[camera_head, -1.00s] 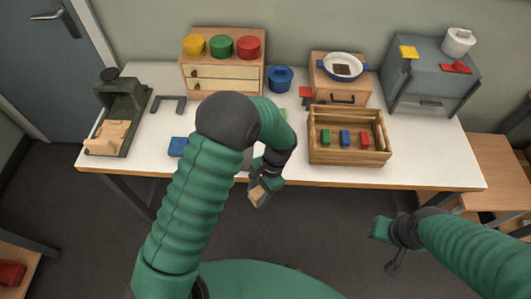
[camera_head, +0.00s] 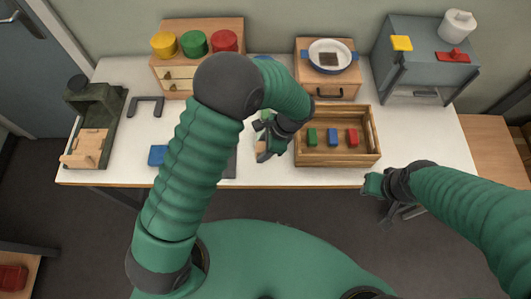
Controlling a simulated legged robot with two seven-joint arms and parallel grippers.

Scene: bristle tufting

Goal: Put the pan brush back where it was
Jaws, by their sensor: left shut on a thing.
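My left gripper (camera_head: 264,146) is shut on a small tan wooden piece (camera_head: 261,147), which I take to be the pan brush. Only a little of it shows, so I cannot make out its bristles. The gripper is over the table's front part, just left of the wooden crate. My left arm hides the middle of the table behind and beside it. My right gripper (camera_head: 389,212) is beyond the table's front edge at the right; its finger gap is unclear, and I see nothing in it.
The wooden crate (camera_head: 337,160) holds green, blue and red blocks. A pan (camera_head: 330,55) with a brown square in it stands on a small drawer box. A drawer cabinet with coloured lids, a grey cabinet and a green machine (camera_head: 97,120) stand around the white table (camera_head: 135,130).

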